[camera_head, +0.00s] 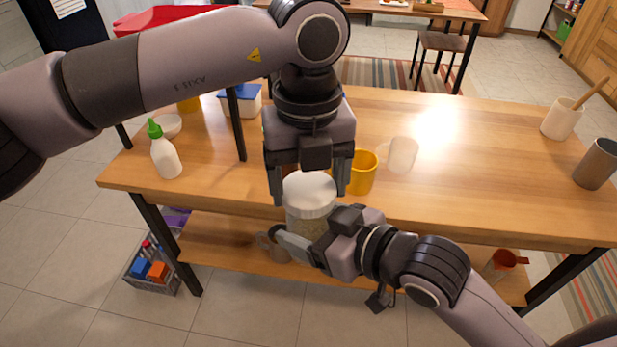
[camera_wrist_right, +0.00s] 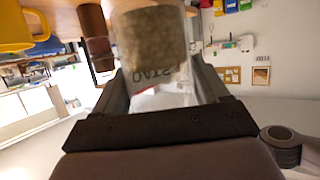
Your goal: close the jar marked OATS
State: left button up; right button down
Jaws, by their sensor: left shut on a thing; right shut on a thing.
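The jar marked OATS (camera_head: 305,226) is a clear jar with pale flaky contents, at the front edge of the table. In the right wrist view the jar (camera_wrist_right: 152,45) fills the space between the fingers, and its OATS label appears upside down. A white lid (camera_head: 309,190) is at the jar's top; whether it is fully seated cannot be told. My left gripper (camera_head: 309,188) points down from above, shut with one finger on each side of the lid. My right gripper (camera_head: 296,246) is shut around the jar's body from the lower right; its far finger is partly hidden.
A yellow mug (camera_head: 362,172) and a whitish cup (camera_head: 402,155) stand just right of the jar. The table's right middle is clear.

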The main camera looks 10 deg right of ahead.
dwell(0.3)
pick_arm(q)
jog(key=o, duration=1.1)
jog(key=shift+o, duration=0.2)
jog(key=shift+r, duration=2.3)
jog(key=shift+c, duration=0.3)
notch_tip(320, 180, up, 4)
jog(key=shift+f+n, duration=0.25)
jog(key=shift+n, duration=0.05)
jog(key=shift+f, duration=0.1)
